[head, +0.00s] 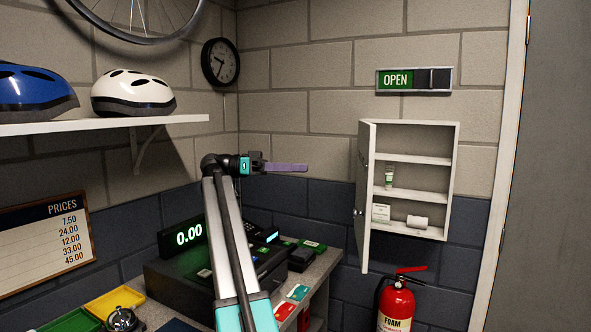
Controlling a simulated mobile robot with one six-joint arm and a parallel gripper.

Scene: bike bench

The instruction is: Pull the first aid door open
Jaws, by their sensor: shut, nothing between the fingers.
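The first aid cabinet (453,180) is a white box on the back wall at the right. Its door (364,195) stands open, hinged on the left side and swung out toward me, seen nearly edge-on. A small dark knob shows near the door's lower part. Inside are shelves with a small bottle (389,177), a small white box (381,212) and a white roll (417,222). My gripper (304,168) is shut and empty, left of the door and apart from it, pointing right at about the height of the cabinet's middle.
A red fire extinguisher (396,304) stands below the cabinet. An OPEN sign (414,80) hangs above it. A counter with a cash register (190,285) is below my arm. A shelf (110,124) with two helmets juts out at the left.

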